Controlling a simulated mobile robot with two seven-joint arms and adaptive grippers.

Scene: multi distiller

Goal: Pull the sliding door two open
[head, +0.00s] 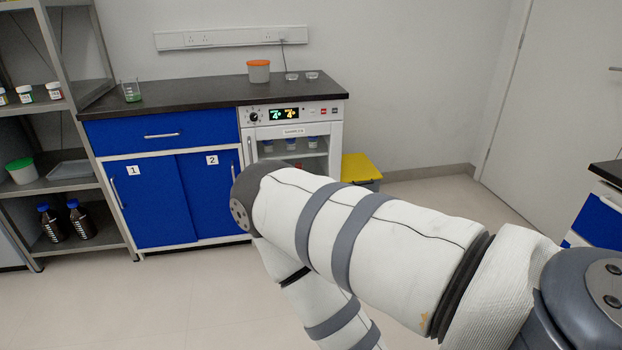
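The sliding door two (213,192) is a blue panel with a white "2" label, on the right half of the low cabinet under the dark counter. Its slim vertical handle (234,166) is near its right edge, partly hidden by my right arm. Door one (152,205), blue with a "1" label, is beside it on the left with its handle at its left edge. Both doors look shut. My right arm crosses the lower right of the head view in front of the cabinet. Neither gripper is visible.
A blue drawer (162,131) is above the doors. A glass-fronted appliance (291,135) stands right of door two, with a yellow-lidded box (360,168) beyond it. A metal shelf (62,187) with bottles stands at the left. The floor (150,292) before the cabinet is clear.

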